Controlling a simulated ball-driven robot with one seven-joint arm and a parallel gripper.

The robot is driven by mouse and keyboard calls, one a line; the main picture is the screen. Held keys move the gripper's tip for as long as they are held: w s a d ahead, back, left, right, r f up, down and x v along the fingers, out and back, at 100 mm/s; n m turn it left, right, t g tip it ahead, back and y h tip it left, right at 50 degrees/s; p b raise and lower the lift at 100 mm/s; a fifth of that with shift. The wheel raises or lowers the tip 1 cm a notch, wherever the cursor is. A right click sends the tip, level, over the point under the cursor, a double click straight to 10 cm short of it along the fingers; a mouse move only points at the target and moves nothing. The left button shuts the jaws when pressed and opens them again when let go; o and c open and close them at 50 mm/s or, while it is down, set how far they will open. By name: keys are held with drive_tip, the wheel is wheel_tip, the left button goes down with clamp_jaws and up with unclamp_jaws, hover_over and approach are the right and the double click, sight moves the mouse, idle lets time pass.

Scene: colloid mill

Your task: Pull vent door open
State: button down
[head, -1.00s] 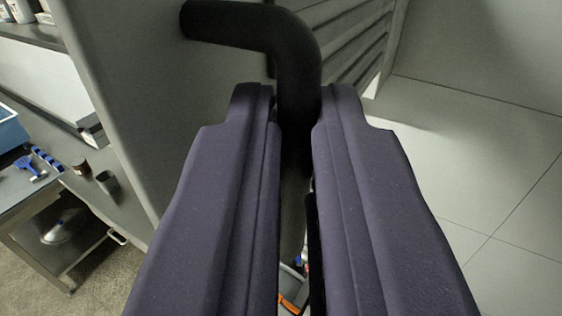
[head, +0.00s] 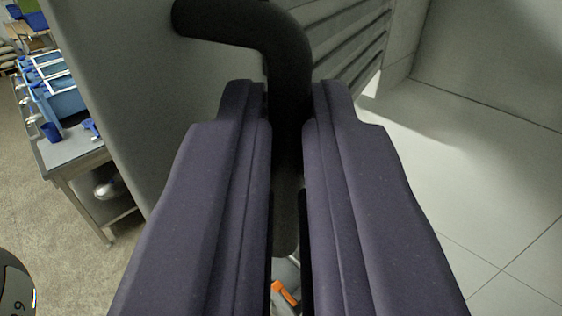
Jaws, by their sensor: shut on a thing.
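The vent door (head: 130,95) is a grey panel that fills the upper left middle of the head view. A black bent bar handle (head: 230,27) comes off its face and turns down between my fingers. My gripper (head: 290,110) has two dark purple fingers, one on each side of the handle's straight part, and is shut on it. The lower part of the handle is partly hidden by the fingers. Ribbed slats (head: 345,55) show to the right behind the handle.
At the left stands a grey table (head: 75,155) with blue crates (head: 65,95) on it. A dark rounded object (head: 15,285) is at the lower left edge. Pale tiled surface (head: 490,200) lies clear at the right. A small orange item (head: 285,292) shows below between the fingers.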

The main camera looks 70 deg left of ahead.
drive_tip(key=c, duration=1.4)
unclamp_jaws()
drive_tip(key=shift+w+a, duration=0.15)
drive_tip(key=shift+a, duration=0.1)
drive_tip(key=shift+o, duration=1)
drive_tip(key=shift+w+a, duration=0.35)
drive_tip(key=shift+a, duration=0.1)
drive_tip(key=shift+s+d, duration=0.25)
drive_tip(key=shift+d, duration=0.15)
drive_tip(key=b+v, duration=0.1)
drive_tip(key=v, duration=0.6)
drive_tip(key=shift+d, duration=0.25)
drive_tip(key=shift+s, duration=0.1)
